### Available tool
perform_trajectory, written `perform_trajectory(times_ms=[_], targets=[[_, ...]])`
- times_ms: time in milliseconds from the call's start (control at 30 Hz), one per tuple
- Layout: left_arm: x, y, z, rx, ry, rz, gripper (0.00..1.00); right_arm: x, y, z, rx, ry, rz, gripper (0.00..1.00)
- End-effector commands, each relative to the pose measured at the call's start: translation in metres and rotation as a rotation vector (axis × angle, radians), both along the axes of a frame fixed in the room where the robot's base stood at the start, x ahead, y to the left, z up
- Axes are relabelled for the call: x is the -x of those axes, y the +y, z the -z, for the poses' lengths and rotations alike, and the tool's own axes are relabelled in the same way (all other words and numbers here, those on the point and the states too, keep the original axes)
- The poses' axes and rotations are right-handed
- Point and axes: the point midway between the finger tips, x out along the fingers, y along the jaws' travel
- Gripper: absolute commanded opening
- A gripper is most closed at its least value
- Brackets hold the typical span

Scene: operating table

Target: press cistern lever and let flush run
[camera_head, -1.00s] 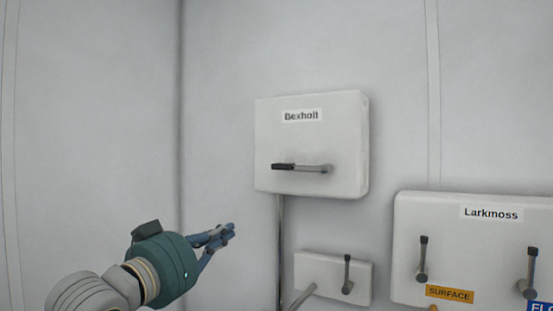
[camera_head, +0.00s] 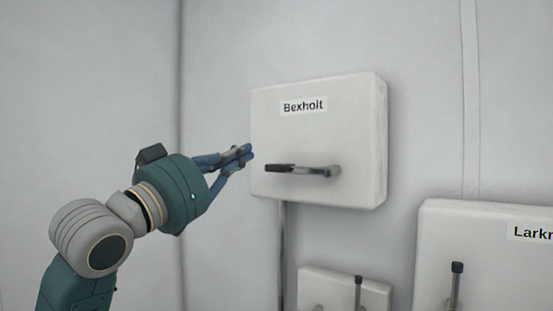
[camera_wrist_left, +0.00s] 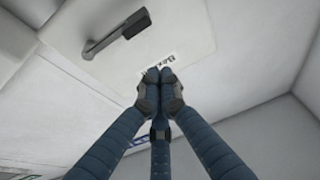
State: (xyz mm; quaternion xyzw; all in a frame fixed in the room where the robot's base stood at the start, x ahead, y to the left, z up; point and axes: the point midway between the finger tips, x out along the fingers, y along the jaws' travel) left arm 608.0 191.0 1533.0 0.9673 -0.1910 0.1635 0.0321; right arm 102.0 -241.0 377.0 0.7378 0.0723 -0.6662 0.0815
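The white cistern box (camera_head: 318,125) labelled "Bexholt" is on the wall, right of centre in the head view. Its grey lever (camera_head: 302,170) with a black grip lies level across the lower front, grip end to the left. My left gripper (camera_head: 250,150) has its fingers together, at the left edge of the cistern, left of and slightly above the grip. In the left wrist view the closed fingertips (camera_wrist_left: 159,75) overlap the label, and the lever (camera_wrist_left: 118,34) shows to their upper left. Nothing is between the fingers. My right gripper is out of view.
A vertical pipe (camera_head: 282,250) runs down below the cistern. A small white panel (camera_head: 325,290) with an upright lever sits below it. A larger white panel (camera_head: 485,260) labelled "Larkm...", partly cut off, is at lower right. Bare wall lies to the left.

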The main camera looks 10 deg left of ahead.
Motion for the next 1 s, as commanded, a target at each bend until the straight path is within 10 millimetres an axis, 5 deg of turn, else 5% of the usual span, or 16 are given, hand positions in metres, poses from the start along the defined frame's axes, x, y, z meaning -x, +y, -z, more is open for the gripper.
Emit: perform_trajectory(times_ms=[367,800,1000], targets=[[-0.011,-0.004,-0.006,0.001,0.001,-0.001,0.0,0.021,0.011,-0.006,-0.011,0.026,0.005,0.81],[-0.088,-0.036,-0.037,0.001,0.003,0.001,0.0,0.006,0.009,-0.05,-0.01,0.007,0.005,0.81],[-0.089,-0.036,-0.004,-0.001,0.004,-0.001,0.0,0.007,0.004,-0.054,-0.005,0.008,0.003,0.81]])
